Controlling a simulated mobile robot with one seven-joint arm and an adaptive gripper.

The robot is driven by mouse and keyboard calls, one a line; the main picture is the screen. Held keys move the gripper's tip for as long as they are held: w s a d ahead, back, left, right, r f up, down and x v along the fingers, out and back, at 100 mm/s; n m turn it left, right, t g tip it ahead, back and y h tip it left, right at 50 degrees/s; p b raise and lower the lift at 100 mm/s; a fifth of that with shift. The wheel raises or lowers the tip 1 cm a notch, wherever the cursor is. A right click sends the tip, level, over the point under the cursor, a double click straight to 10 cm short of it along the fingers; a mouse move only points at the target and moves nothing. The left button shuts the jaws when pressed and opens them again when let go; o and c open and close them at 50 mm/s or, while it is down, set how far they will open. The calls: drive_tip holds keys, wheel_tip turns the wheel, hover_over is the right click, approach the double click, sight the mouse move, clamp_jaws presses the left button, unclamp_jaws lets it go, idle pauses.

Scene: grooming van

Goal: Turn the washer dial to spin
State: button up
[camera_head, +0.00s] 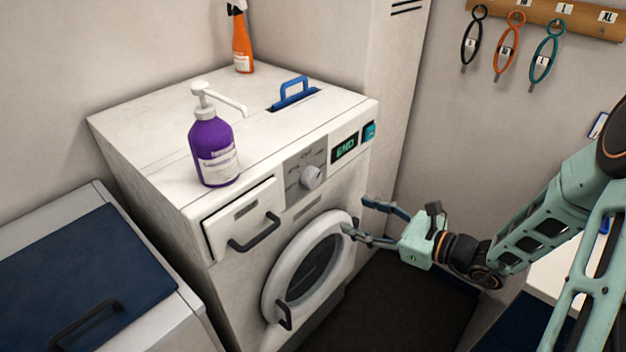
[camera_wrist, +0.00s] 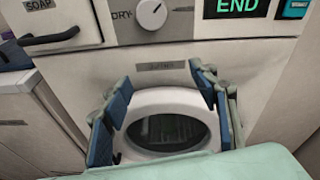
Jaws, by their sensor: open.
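The washer (camera_head: 250,210) is white, with a round door (camera_head: 312,262) low on its front. Its dial (camera_head: 311,177) is a pale knob on a grey panel beside a display (camera_head: 345,147) reading END. My gripper (camera_head: 356,219) is open and empty, in front of the washer door and below and right of the dial. In the wrist view the fingers (camera_wrist: 160,103) stand apart, with the door between them.
A purple pump bottle (camera_head: 212,149), a blue handle (camera_head: 292,92) and an orange spray bottle (camera_head: 241,42) are on the washer top. The soap drawer (camera_head: 243,220) has a dark handle left of the dial. A teal button (camera_head: 369,132) is right of the display. Dark floor lies right.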

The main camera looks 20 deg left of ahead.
sight(316, 181)
drive_tip(key=w+a+r, duration=0.1)
drive_tip(key=a, duration=0.2)
drive_tip(key=w+a+r+m+y+p, duration=0.1)
drive_tip(key=a, duration=0.3)
drive_tip(key=w+a+r+m+t+y, duration=0.1)
drive_tip(key=a+r, duration=0.1)
drive_tip(key=a, duration=0.2)
drive_tip(key=shift+w+a, duration=0.1)
drive_tip(key=shift+w, duration=0.1)
drive_tip(key=shift+c, duration=0.7)
drive_tip(key=c, duration=1)
